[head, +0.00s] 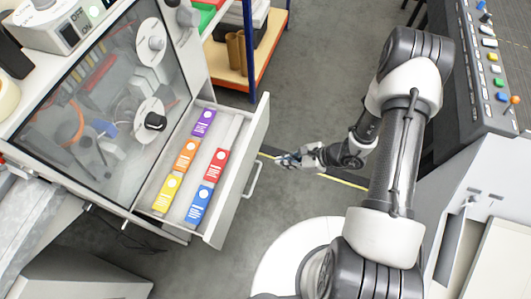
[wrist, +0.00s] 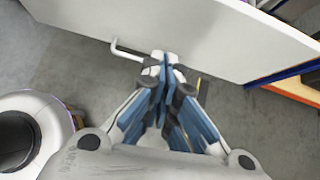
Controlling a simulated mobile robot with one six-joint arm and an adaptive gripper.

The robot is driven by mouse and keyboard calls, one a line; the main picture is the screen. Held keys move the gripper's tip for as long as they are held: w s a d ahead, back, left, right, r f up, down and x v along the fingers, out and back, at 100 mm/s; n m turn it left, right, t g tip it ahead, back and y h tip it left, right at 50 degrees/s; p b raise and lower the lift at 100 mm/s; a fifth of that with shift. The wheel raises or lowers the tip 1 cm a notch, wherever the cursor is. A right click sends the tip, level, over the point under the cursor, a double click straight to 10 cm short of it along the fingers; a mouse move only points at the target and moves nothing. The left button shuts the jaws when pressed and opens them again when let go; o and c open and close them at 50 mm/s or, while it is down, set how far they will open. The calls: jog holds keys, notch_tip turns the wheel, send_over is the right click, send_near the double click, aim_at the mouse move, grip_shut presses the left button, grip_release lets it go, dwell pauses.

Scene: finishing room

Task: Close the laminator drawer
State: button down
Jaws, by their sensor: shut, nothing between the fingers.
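The laminator (head: 110,95) stands at the left of the head view, with a dark glass front. Its drawer (head: 262,125) is pulled out to the right and holds several coloured boxes, purple, orange, yellow, red and blue. The white bar handle (head: 252,181) is on the drawer's outer face. My gripper (head: 281,159) is shut and empty, just outside the drawer front near the handle. In the wrist view the closed fingertips (wrist: 165,58) overlap the handle (wrist: 122,50) below the white drawer front (wrist: 190,30). I cannot tell whether they touch it.
A shelf (head: 240,75) with blue posts and an orange edge stands behind the drawer. A control console (head: 480,75) with coloured buttons is at the right. Grey floor (head: 310,60) with a yellow line lies open between them.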

jog(key=shift+m, duration=0.5)
jog(key=shift+b+x, duration=1.75)
jog(key=shift+x, duration=5.3)
jog(key=shift+a, duration=0.15)
